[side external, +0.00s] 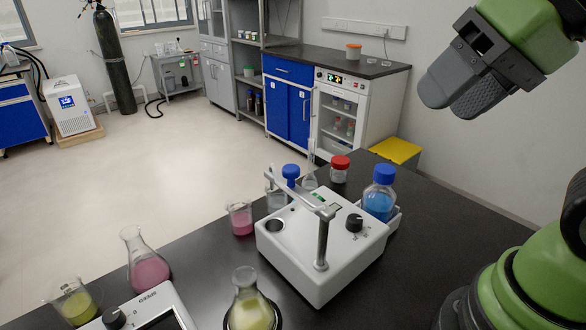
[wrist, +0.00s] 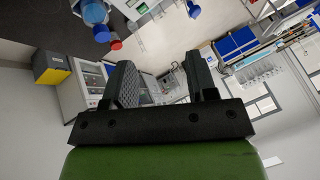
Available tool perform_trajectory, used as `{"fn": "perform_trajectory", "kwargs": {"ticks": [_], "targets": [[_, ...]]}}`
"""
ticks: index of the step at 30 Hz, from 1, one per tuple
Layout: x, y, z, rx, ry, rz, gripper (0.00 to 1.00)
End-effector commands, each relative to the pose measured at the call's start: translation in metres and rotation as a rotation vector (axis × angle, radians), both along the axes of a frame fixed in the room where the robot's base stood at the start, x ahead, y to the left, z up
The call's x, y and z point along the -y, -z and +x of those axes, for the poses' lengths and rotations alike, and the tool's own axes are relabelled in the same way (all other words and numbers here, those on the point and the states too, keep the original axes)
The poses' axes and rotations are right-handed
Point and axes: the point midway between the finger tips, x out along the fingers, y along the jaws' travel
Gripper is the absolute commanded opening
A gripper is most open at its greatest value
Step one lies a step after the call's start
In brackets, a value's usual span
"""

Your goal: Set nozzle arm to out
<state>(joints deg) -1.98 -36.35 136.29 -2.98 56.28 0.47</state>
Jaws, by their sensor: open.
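The white distiller box (side external: 318,255) stands on the dark bench, with a black knob (side external: 354,222) on its top. A metal post rises from it and carries the silver nozzle arm (side external: 305,198), which reaches toward the back left. A blue knob (side external: 291,172) shows at the arm's far end; it also appears at the top of the wrist view (wrist: 193,8). My gripper (side external: 452,102) is open and empty, high at the upper right, well away from the nozzle arm. Its two fingers (wrist: 160,78) are spread apart in the wrist view.
A blue bottle (side external: 379,200) and a red-capped jar (side external: 340,168) stand close behind the distiller. A pink beaker (side external: 240,219), pink flask (side external: 148,268), yellow beaker (side external: 73,303) and yellow flask (side external: 250,308) stand left and in front. Space above the bench is free.

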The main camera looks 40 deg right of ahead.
Motion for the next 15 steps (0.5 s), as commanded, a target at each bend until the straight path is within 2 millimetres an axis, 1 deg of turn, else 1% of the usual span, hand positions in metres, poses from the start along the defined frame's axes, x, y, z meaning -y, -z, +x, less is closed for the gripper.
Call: {"fn": "perform_trajectory", "kwargs": {"ticks": [3, 7, 9, 12, 15], "targets": [[-0.009, -0.013, 0.03, -0.113, -0.044, -0.022, 0.52], [-0.024, -0.019, 0.067, -0.248, -0.075, -0.059, 0.52], [-0.034, -0.018, 0.088, -0.315, -0.086, -0.086, 0.52], [-0.049, -0.01, 0.114, -0.403, -0.09, -0.125, 0.52], [-0.064, 0.0, 0.133, -0.471, -0.085, -0.159, 0.52]]}}
